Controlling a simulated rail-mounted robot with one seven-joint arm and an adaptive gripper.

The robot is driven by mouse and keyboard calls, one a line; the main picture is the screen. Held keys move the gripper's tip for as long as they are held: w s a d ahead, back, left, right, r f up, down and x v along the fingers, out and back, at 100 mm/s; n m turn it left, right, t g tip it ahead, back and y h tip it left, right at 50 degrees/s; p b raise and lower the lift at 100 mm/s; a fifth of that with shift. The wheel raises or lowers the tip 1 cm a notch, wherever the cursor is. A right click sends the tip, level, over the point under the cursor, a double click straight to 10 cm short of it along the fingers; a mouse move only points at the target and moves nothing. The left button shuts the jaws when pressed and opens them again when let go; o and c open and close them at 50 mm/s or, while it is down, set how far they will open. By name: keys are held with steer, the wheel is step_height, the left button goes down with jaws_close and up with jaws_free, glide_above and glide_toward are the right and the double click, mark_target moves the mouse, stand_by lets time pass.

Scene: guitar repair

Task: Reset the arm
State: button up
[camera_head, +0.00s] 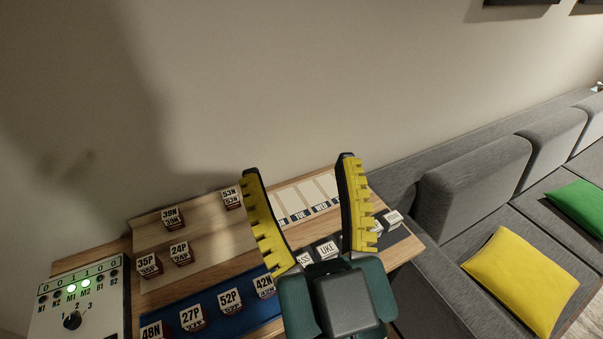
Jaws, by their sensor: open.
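My gripper (299,165) is in the lower middle of the head view, pointing up the picture. Its two yellow-toothed fingers stand wide apart with nothing between them but the view of the table and wall behind. Its dark green and grey body hides part of the table's front. The wooden table (215,256) lies behind and below the gripper.
Several labelled blocks, such as 39N (171,218) and 52P (230,301), stand on the table, some on a blue mat (211,320). A control box (100,311) with a knob is at left. A grey sofa (459,182) with yellow (522,281) and green (583,207) cushions is at right.

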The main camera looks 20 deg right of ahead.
step_height(320, 180, up, 36)
steer(key=p, duration=3.6)
